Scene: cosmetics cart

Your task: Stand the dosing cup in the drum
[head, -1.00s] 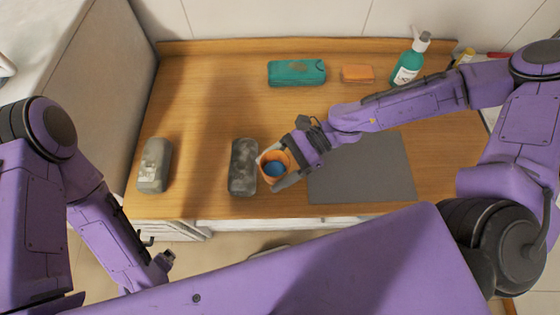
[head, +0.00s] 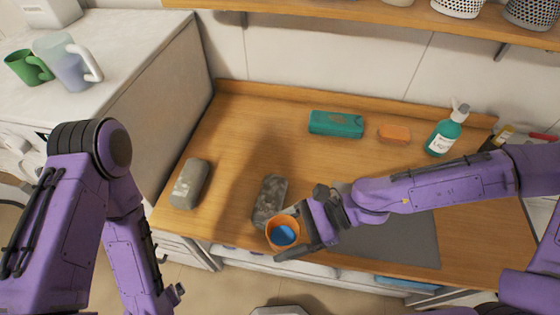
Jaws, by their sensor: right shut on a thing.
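The dosing cup (head: 271,236), orange with blue inside, is in my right gripper (head: 291,238). That gripper is shut on it, with one finger visible along its near side. The cup's opening faces up toward the camera, and it appears over the counter's front edge, just in front of a dark mottled block (head: 270,196). My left gripper (head: 178,291) hangs low at the left, in front of the counter; it is small and its jaws are unclear. I cannot make out a drum in this view.
The wooden counter (head: 235,135) holds a grey block (head: 190,184), a teal case (head: 336,123), an orange block (head: 394,134), a pump bottle (head: 445,132) and a grey mat (head: 415,235). Mugs (head: 66,62) stand on the white unit (head: 140,55) at left. A shelf (head: 350,17) runs above.

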